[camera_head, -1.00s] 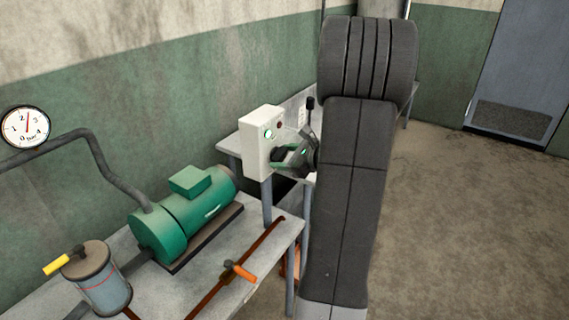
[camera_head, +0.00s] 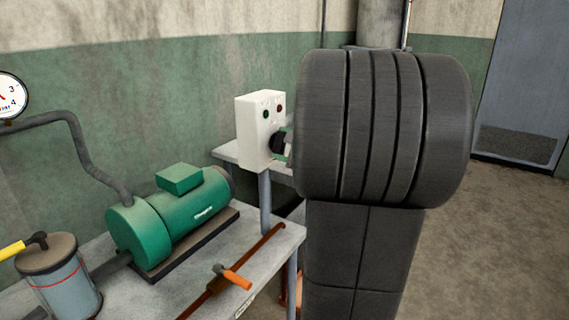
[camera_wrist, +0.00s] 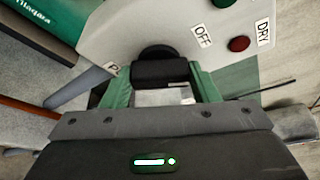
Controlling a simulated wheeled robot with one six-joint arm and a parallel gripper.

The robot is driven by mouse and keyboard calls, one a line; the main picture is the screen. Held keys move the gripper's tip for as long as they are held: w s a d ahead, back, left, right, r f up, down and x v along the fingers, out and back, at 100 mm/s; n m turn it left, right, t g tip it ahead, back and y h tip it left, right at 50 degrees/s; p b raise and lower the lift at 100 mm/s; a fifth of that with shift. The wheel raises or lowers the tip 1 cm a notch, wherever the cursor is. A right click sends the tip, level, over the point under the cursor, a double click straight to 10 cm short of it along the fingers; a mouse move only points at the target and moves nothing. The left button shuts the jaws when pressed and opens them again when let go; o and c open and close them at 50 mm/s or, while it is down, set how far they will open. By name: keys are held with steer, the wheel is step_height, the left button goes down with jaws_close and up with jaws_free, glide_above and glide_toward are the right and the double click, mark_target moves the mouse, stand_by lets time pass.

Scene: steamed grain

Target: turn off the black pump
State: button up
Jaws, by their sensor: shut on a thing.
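A white control box (camera_head: 250,135) stands on a post behind the bench, with a dark green lamp (camera_head: 265,114) and a red lamp (camera_head: 279,107) on its face. A black rotary knob (camera_head: 277,142) sticks out below the lamps. My gripper (camera_head: 285,145) is at the knob, mostly hidden behind my arm in the head view. In the wrist view its green-edged fingers (camera_wrist: 160,88) are closed around the black knob (camera_wrist: 158,70). An OFF label (camera_wrist: 201,36) and a DRY label (camera_wrist: 263,32) show on the box. The pump (camera_head: 180,213) on the bench is green, not black.
The bench (camera_head: 262,252) also holds a rusty pipe with an orange-handled valve (camera_head: 232,277) and a glass canister (camera_head: 60,285) with a yellow handle. A gauge (camera_head: 12,95) is at the left edge. Open floor (camera_head: 480,230) lies to the right.

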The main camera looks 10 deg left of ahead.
steer(key=n+b, duration=0.1)
steer(key=b, duration=0.4)
steer(key=f+n+t+b, duration=0.1)
steer(key=n+b, duration=0.1)
steer(key=b, duration=0.3)
steer(key=shift+y, duration=0.4)
steer(key=n+b, duration=0.1)
steer(key=b, duration=0.2)
steer(key=shift+r+n+t, duration=0.1)
steer(key=shift+n+t, duration=0.2)
steer(key=shift+t, duration=0.1)
steer(key=shift+r+b, duration=0.2)
steer(key=shift+b, duration=0.35)
steer(key=shift+n, duration=0.3)
steer(key=o, duration=1)
steer(key=shift+s, duration=0.1)
steer(key=p+v, duration=0.1)
steer(key=v, duration=1.2)
steer(key=shift+s+d+f, duration=0.2)
steer(key=shift+d, duration=0.15)
